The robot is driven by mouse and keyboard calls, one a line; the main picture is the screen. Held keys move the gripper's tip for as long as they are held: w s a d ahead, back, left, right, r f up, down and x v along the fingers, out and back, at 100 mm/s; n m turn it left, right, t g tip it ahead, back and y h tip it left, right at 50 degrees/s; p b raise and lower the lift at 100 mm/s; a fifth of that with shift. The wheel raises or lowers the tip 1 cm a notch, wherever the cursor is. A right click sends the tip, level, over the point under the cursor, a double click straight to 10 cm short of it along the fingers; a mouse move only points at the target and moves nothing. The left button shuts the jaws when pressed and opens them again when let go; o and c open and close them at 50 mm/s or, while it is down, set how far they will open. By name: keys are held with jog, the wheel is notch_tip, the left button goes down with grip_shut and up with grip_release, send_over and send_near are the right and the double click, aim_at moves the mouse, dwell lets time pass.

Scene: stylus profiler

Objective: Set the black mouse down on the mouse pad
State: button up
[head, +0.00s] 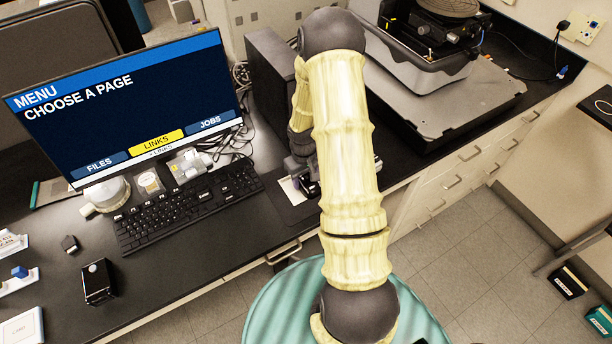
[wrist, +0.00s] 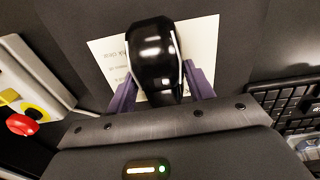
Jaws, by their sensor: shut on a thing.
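The black mouse (wrist: 155,62) is glossy and sits between the two purple fingers of my gripper (wrist: 160,88) in the wrist view. The fingers press on its sides. A dark mat, which looks like the mouse pad (wrist: 238,50), spreads below it; in the head view the pad (head: 287,209) shows partly, right of the keyboard. A white printed sheet (wrist: 108,55) lies under the mouse in the wrist view. In the head view my gripper (head: 303,184) is mostly hidden by my arm, and the mouse cannot be made out. I cannot tell whether the mouse touches the surface below.
A black keyboard (head: 188,205) lies left of the pad, in front of a monitor (head: 130,105). A dark computer tower (head: 272,85) stands behind. In the wrist view, a pale unit with a red button (wrist: 22,124) is at left. A small black box (head: 98,282) stands farther left.

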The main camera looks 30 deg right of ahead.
aim_at(304, 178)
jog(key=shift+f, duration=0.1)
jog(key=o, duration=1)
jog(key=shift+w, duration=0.1)
notch_tip(304, 178, up, 12)
jog(key=b, duration=0.2)
jog(key=shift+a, duration=0.25)
jog(key=shift+a, duration=0.1)
jog(key=s+a+r+t, duration=0.2)
jog(key=s+a+r, duration=0.5)
jog(key=s+a, duration=0.5)
jog(key=shift+s+a+r+m+t, duration=0.2)
jog(key=shift+s+a+m+t, duration=0.1)
jog(key=shift+a+m, duration=0.1)
